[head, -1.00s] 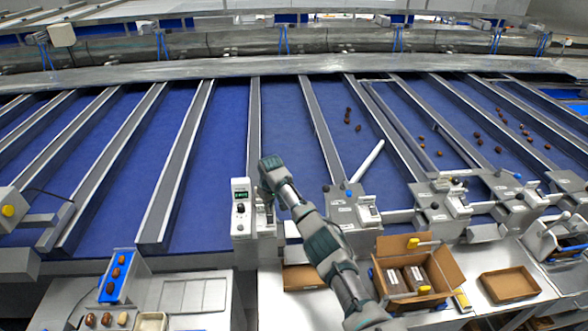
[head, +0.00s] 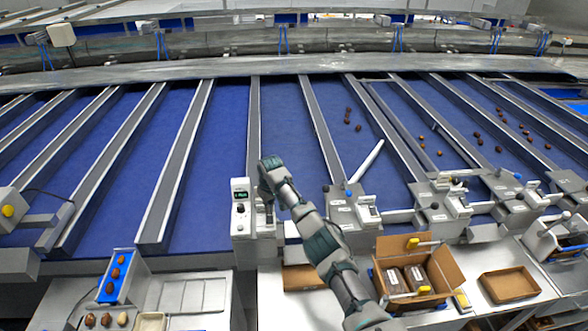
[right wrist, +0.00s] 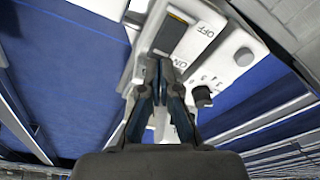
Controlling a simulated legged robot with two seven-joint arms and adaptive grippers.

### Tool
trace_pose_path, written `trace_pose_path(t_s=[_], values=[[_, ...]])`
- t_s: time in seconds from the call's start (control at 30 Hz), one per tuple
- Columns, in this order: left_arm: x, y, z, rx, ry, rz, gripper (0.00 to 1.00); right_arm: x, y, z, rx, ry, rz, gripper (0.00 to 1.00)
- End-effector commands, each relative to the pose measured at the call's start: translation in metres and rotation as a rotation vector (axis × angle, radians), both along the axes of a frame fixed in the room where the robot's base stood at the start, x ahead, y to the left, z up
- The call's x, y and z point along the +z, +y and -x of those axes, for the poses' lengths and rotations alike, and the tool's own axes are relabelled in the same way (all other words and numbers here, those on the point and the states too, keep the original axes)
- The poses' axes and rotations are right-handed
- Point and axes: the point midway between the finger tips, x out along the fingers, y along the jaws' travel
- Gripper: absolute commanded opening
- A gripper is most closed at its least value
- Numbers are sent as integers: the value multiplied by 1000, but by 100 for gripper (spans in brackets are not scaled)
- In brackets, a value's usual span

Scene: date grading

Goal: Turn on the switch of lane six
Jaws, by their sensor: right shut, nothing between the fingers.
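The white control box (head: 240,208) with a green-lit display and a black knob stands at the near end of a lane divider. My right gripper (right wrist: 160,68) is shut and empty, with its fingertips at the box's switch. In the right wrist view the switch (right wrist: 172,36) is a dark rocker with an orange-yellow end, between OFF and ON labels. The fingertips are over its ON end; I cannot tell whether they touch it. The black knob (right wrist: 203,96) shows beside the fingers. In the head view the gripper (head: 268,202) hides the switch. My left gripper is not in view.
More grey lane boxes (head: 352,212) stand to the right. An open carton (head: 445,262) and a shallow cardboard tray (head: 508,286) lie on the front table. A blue tray (head: 116,278) with dates is at front left. Blue lanes stretch behind, some with dates.

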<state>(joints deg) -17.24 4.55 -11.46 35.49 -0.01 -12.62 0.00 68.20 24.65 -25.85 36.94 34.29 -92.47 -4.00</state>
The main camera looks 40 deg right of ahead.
Motion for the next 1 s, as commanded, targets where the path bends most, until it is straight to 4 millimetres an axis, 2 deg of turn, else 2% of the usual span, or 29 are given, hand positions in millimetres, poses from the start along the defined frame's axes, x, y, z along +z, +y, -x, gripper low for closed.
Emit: trace_pose_path(t_s=[1.0], values=[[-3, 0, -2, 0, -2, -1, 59, -12, 0, 0, 0, 0, 0, 0]])
